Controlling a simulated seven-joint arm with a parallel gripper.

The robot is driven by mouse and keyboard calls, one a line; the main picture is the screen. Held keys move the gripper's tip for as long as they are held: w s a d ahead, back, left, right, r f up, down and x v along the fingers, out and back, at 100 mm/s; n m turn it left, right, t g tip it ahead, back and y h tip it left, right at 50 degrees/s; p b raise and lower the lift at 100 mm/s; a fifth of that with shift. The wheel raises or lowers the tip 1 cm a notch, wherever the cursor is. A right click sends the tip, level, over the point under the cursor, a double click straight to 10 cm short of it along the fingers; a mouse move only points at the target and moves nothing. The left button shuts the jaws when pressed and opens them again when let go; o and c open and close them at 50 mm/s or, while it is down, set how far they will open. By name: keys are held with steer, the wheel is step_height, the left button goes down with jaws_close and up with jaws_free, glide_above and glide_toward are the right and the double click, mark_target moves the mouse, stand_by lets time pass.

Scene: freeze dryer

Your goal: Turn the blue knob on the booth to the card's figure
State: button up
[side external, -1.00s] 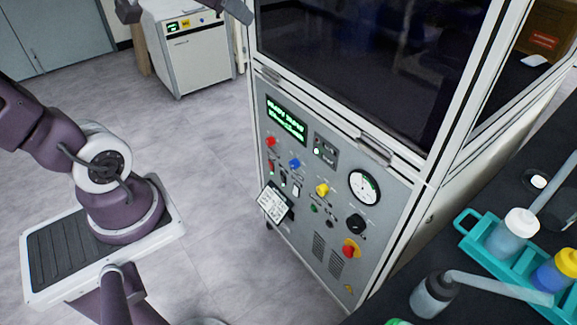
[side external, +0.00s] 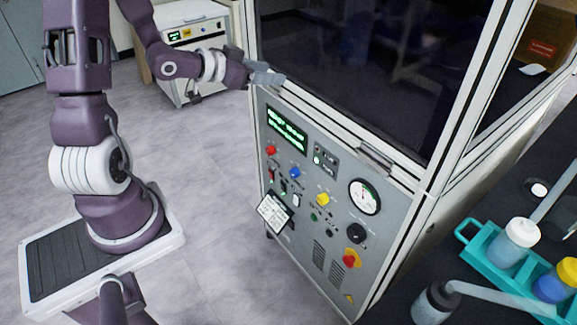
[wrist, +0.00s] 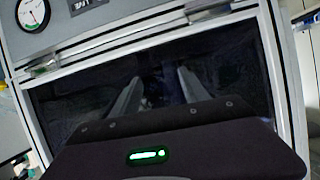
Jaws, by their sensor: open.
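The blue knob (side external: 295,173) is on the grey front panel of the booth (side external: 318,165), right of a red knob and left of a yellow knob. A white card (side external: 273,212) with dark print hangs tilted at the panel's lower left; its figure is too small to read. My gripper (side external: 272,78) is at the panel's upper left edge, above and apart from the blue knob. It is open and empty. In the wrist view its two pale fingers (wrist: 158,92) stand apart before the dark window. The blue knob and card are not clear there.
The panel also bears a green-lit display (side external: 287,130), a round gauge (side external: 364,196), a black knob (side external: 356,233) and a red-and-yellow knob (side external: 351,258). A ledge with a handle (side external: 375,158) runs above it. A dark bench with a teal bottle rack (side external: 490,248) stands right. Floor left is open.

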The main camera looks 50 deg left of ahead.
glide_toward(291, 174)
steer(key=w, duration=0.1)
steer(key=x, duration=0.6)
steer(key=shift+w+d+f, duration=0.15)
steer(key=shift+w+f, duration=0.35)
steer(key=shift+w, duration=0.25)
jaws_close()
